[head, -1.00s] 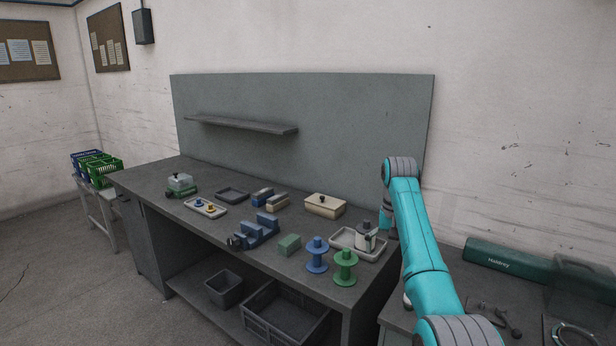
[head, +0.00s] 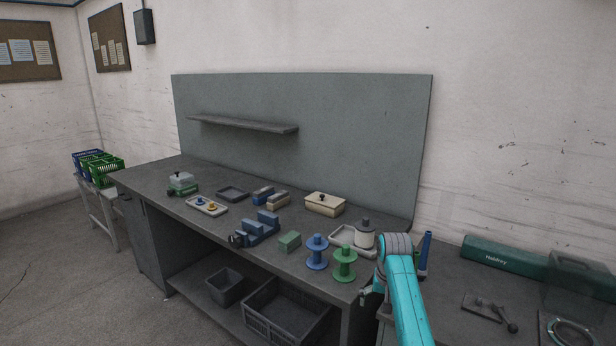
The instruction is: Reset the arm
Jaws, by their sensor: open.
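My teal arm stands at the lower right, its grey joint at the front right corner of the workbench (head: 215,218). My gripper (head: 368,292) shows only in small part beside the arm, low at the bench's right end. It is open, and no held object shows. Most of it is hidden behind the arm. A blue spool (head: 317,253) and a green spool (head: 345,264) stand upright to the left of the gripper.
A blue upright tube (head: 425,252) stands right of my arm. A side table holds a green case (head: 502,258) and a transparent box (head: 580,282). A lidded cream box (head: 324,204), green block (head: 289,241) and blue vise (head: 258,231) occupy the bench. The space above is clear.

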